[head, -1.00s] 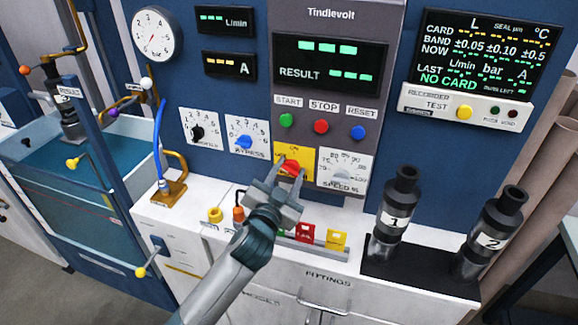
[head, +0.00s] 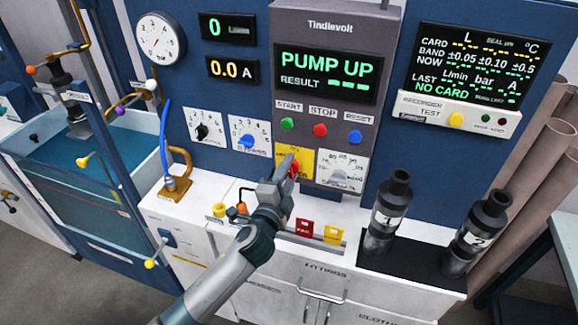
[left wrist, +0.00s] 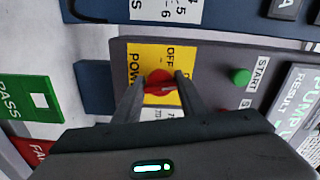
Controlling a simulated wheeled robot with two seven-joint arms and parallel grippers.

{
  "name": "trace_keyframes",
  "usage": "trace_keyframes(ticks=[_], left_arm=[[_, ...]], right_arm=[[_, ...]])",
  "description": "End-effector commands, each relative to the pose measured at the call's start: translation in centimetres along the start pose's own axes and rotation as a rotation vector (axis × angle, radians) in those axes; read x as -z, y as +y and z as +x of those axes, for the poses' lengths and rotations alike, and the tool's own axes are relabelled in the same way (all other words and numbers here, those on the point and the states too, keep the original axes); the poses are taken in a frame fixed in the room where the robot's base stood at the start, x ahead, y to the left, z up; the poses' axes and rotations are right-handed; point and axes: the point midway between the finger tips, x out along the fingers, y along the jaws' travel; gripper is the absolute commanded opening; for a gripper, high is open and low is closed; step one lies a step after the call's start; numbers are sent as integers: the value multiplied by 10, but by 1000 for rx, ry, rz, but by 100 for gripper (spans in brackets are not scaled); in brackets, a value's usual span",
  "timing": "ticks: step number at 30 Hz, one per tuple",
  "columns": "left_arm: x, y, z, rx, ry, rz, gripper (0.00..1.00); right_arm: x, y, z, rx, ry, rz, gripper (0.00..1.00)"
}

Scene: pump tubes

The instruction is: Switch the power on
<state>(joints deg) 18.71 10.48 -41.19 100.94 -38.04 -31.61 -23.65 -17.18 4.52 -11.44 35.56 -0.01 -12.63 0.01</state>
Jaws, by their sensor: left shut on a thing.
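The red power knob (head: 295,168) sits on a yellow plate (head: 281,158) on the front of the grey panel. My left gripper (head: 287,172) is at the knob, with its fingers on either side. In the left wrist view the left gripper (left wrist: 162,92) is shut on the red knob (left wrist: 158,80), in front of the yellow plate (left wrist: 140,58) with the words OFF and POWER partly visible. The display (head: 325,72) above is lit and reads PUMP UP. The L/min readout (head: 227,27) shows 0 and the A readout (head: 232,69) shows 0.0. My right gripper is not in view.
Green, red and blue buttons (head: 320,130) sit above the knob, and a grey speed dial (head: 340,171) is to its right. Two black pumps (head: 387,215) marked 1 and 2 stand on a dark mat. Red and yellow tags (head: 333,233) stand on the counter below.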

Motion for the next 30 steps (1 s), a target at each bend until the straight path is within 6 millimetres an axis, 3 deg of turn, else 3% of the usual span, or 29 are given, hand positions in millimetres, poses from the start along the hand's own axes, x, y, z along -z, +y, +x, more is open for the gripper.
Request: trace_keyframes(ticks=[12,26,27,29,30], left_arm=[[1,0,0,-1,1,202,15],[0,0,0,-1,1,220,15],[0,0,0,-1,1,220,42],[0,0,0,-1,1,219,56],[0,0,0,-1,1,219,56]], right_arm=[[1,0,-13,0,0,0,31],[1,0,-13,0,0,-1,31],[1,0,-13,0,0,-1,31],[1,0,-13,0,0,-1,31],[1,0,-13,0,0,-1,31]])
